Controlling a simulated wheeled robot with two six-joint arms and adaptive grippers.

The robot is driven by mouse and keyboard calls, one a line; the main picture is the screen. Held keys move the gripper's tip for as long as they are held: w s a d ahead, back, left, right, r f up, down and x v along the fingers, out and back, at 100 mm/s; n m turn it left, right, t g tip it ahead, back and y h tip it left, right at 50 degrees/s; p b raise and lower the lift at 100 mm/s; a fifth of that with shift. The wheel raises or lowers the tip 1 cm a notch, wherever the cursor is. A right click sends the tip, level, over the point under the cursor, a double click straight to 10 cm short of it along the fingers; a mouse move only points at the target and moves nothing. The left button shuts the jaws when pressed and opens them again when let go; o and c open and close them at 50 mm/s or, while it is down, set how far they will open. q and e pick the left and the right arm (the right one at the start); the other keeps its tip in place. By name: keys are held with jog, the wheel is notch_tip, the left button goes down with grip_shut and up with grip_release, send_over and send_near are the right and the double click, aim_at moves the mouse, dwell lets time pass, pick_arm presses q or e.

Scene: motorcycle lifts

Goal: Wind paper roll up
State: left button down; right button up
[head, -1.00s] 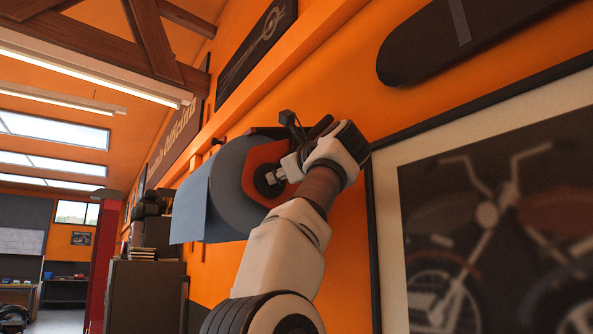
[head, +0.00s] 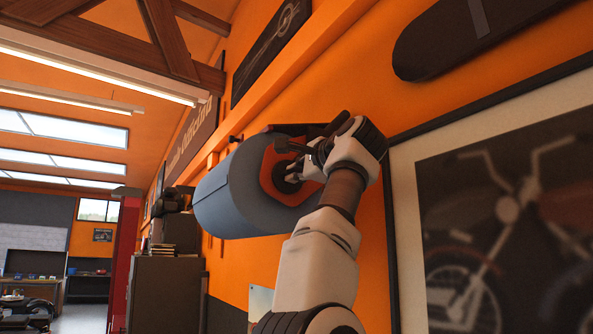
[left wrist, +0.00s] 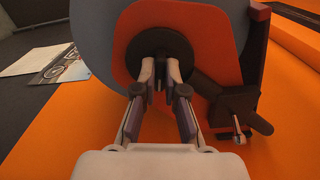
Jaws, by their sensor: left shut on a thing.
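The blue-grey paper roll (head: 225,205) hangs on an orange-red wall holder (head: 272,168) on the orange wall. Its paper lies close around the roll, with a sheet edge visible along its side. My left gripper (head: 293,172) is at the near end of the roll. In the left wrist view the fingers (left wrist: 160,72) are shut on the dark round hub (left wrist: 158,48) at the middle of the orange-red holder plate (left wrist: 205,40). Part of the blue-grey roll (left wrist: 92,38) shows behind that plate. My right gripper is not in view.
A framed motorcycle picture (head: 480,230) hangs on the wall right of my left arm. A dark rounded board (head: 450,45) is above it. A dark lever (left wrist: 235,103) sits beside the fingers. A cabinet (head: 165,290) stands beyond the roll.

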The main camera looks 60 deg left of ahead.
pick_arm(q)
jog(key=shift+r+n, duration=0.3)
jog(key=shift+n, duration=0.6)
jog(key=shift+s, duration=0.1)
jog(key=c, duration=1.4)
grip_release()
jog(key=shift+o, duration=0.8)
jog(key=shift+w+a+f, duration=0.2)
jog(key=shift+w+a, duration=0.05)
jog(key=shift+a, duration=0.25)
jog(key=shift+d, duration=0.1)
jog(key=shift+f, duration=0.1)
